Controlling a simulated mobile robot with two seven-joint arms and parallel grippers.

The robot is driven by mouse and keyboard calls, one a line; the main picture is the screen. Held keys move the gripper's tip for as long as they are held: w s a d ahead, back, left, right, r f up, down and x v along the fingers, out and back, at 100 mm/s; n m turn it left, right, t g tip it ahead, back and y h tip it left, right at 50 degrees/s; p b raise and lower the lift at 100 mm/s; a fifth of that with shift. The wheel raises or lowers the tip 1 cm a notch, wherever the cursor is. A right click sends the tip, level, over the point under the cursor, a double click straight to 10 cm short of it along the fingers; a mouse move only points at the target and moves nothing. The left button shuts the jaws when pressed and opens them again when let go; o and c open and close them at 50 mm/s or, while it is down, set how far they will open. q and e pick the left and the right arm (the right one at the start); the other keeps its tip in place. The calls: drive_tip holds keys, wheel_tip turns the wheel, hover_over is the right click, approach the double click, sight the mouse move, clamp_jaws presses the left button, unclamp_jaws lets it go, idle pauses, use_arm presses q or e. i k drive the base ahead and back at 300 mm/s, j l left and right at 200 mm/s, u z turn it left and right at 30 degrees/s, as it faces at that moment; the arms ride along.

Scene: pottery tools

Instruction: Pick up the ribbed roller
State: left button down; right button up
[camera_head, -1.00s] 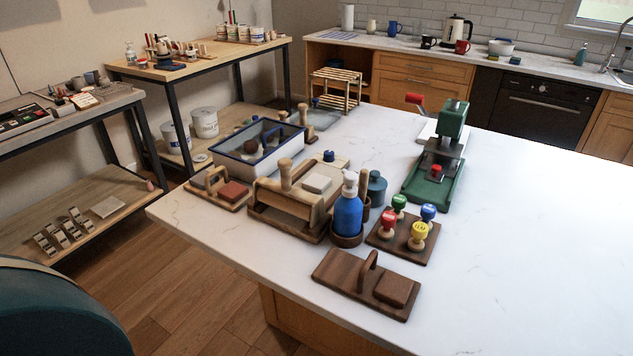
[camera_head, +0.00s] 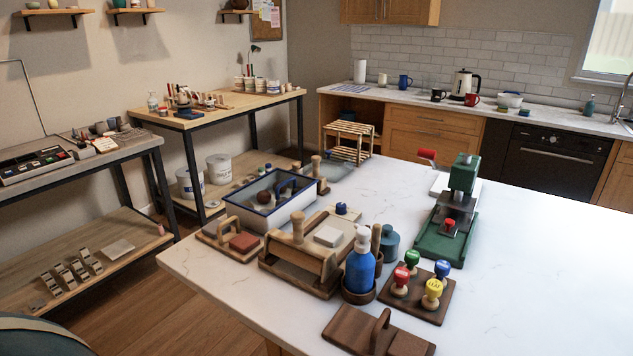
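I cannot make out a ribbed roller for certain in the head view; things on the benches are too small to tell. The white marble island (camera_head: 520,290) carries a blue-rimmed tray (camera_head: 290,212) with dark items in it, partly hidden by its walls. In front of it is a wooden press-like tool (camera_head: 300,262) with an upright knob handle. Several small items with light and dark parts (camera_head: 72,272) lie in a row on the left bench's lower shelf. Neither of my grippers is in view.
A back-left workbench (camera_head: 265,100) holds jars and small tools. Wood floor shows between benches and island.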

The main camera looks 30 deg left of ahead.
sight(315, 160)
drive_tip(key=u, duration=1.3)
drive_tip(key=i+j+u, duration=0.1)
drive_tip(key=u, duration=0.35)
drive_tip(key=i+j+u, duration=0.15)
drive_tip(key=u, duration=0.35)
drive_tip(key=i+u, duration=0.15)
drive_tip(key=u, duration=0.3)
drive_tip(key=i+j, duration=0.1)
drive_tip(key=i, duration=1.5)
drive_tip(key=i+z, duration=0.75)
drive_tip(key=i+j+z, duration=0.2)
drive_tip(key=i+z, duration=0.15)
drive_tip(key=i, duration=0.15)
drive_tip(key=i+l+z, duration=0.15)
drive_tip(key=i+z, duration=0.3)
drive_tip(key=i, duration=0.2)
drive_tip(key=i+j+z, duration=0.1)
drive_tip(key=i+z, duration=0.4)
drive_tip(key=i, duration=0.2)
drive_tip(key=i+z, duration=0.2)
drive_tip(key=z, duration=0.25)
drive_tip(key=i+z, duration=0.15)
drive_tip(key=z, duration=0.3)
drive_tip(key=i+j+z, duration=0.15)
drive_tip(key=z, duration=2.05)
